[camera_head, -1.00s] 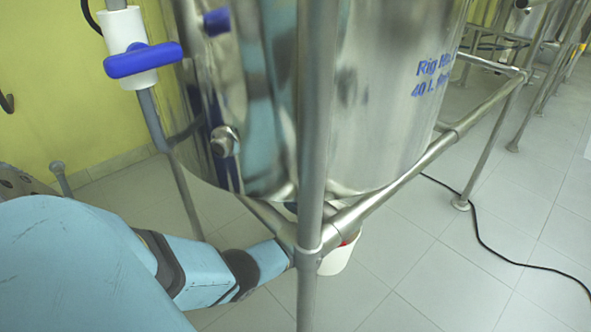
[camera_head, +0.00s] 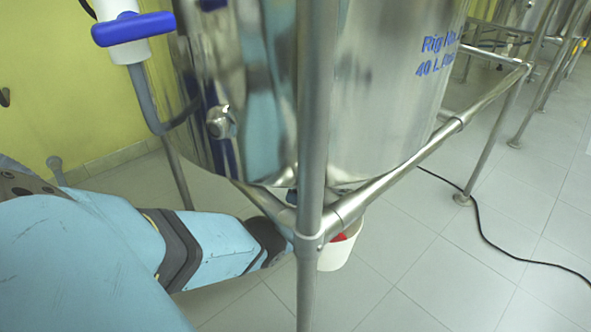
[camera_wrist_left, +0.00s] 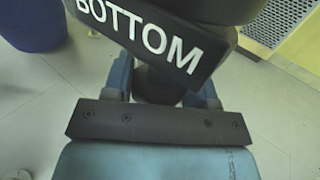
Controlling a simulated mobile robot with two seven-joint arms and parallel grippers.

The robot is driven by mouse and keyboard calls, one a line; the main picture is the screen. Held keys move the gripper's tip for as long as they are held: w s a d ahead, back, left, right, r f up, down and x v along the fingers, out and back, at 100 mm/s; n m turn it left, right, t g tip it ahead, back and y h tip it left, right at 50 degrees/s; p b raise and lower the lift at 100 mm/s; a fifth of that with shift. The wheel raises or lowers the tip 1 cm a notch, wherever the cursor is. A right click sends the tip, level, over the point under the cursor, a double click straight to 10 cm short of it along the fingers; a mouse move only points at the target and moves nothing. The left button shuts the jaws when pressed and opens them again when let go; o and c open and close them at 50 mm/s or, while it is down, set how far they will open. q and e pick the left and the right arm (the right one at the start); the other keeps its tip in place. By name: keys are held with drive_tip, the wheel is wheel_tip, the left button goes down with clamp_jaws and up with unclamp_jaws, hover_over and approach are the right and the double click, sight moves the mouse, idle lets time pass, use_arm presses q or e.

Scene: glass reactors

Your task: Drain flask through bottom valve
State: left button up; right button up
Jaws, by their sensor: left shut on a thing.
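The steel vessel (camera_head: 385,95), marked "Rig" and "40 L", fills the middle of the head view inside a tubular frame. My left arm reaches in from the left under it. The end of that arm is hidden behind the frame's front corner post. In the left wrist view my left gripper (camera_wrist_left: 165,88) is shut on a dark part (camera_wrist_left: 158,84) below a black plate lettered "BOTTOM" (camera_wrist_left: 150,35). The plate hides most of that part. A white bucket (camera_head: 337,258) stands on the floor behind the post, with something red in it. My right gripper is out of view.
The frame's post (camera_head: 313,120) and lower rail (camera_head: 400,175) stand close to my arm. A blue-handled valve (camera_head: 133,28) is at upper left. A black cable (camera_head: 480,220) lies on the tiled floor. A blue round container (camera_wrist_left: 35,22) shows in the wrist view.

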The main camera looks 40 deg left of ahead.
use_arm(q)
drive_tip(key=o, duration=0.9)
